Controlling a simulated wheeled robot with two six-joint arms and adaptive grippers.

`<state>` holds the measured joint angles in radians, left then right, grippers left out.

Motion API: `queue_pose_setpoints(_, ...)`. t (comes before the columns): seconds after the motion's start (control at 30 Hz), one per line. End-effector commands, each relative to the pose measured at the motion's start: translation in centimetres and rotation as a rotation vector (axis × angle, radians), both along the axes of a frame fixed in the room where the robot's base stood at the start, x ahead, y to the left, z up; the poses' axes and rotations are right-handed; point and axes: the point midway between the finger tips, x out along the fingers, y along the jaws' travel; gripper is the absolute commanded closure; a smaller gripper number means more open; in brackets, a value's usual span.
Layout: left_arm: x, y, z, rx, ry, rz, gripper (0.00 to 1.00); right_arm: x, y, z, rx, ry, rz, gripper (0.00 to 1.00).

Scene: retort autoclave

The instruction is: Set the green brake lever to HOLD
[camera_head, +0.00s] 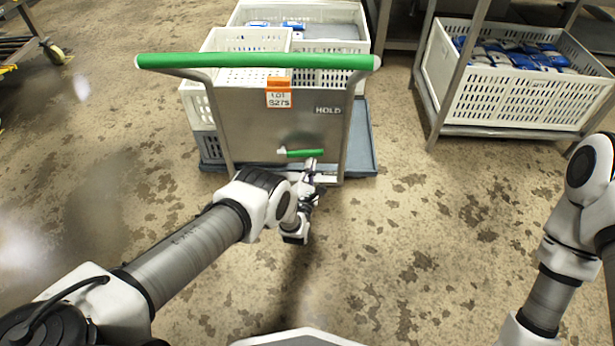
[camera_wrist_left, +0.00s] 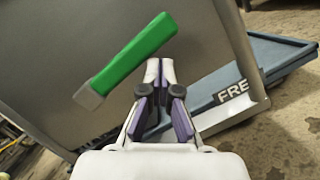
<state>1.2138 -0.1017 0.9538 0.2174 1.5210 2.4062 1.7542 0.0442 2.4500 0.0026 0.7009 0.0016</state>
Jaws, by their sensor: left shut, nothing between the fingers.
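The green brake lever (camera_head: 302,153) is on the grey end panel of a cart (camera_head: 240,125). It lies nearly level in the head view, its pale pivot end at the left. The HOLD label (camera_head: 328,110) is above its right end. My left gripper (camera_head: 311,163) is just below the lever's right part, shut and empty. In the left wrist view the lever (camera_wrist_left: 135,55) slants up to the right, and my shut fingertips (camera_wrist_left: 160,70) are beside its lower right side. I cannot tell whether they touch. A label reading FRE (camera_wrist_left: 232,92) shows low on the panel. My right gripper is out of view.
The cart has a green push handle (camera_head: 255,61), an orange lot tag (camera_head: 278,93) and a blue base (camera_head: 362,150), and carries white crates (camera_head: 247,38). A rack with a white crate (camera_head: 515,98) stands at the right. The floor before the cart is clear.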

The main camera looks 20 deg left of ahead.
Motion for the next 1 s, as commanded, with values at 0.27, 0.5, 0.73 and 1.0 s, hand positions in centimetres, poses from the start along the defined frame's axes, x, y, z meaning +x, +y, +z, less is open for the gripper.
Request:
queue_pose_setpoints(0.27,0.5,-0.3,2.9,0.0,-0.002,0.0,1.0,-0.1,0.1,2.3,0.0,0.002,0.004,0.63)
queue_pose_setpoints(0.5,0.4,-0.1,4.7,0.0,-0.001,0.0,1.0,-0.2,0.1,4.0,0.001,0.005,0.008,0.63)
queue_pose_setpoints(0.73,0.2,0.3,5.8,-0.14,-0.042,0.001,1.0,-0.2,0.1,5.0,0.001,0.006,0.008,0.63)
queue_pose_setpoints(1.0,0.1,0.8,6.5,-0.242,-0.071,0.002,1.0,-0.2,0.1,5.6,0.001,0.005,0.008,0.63)
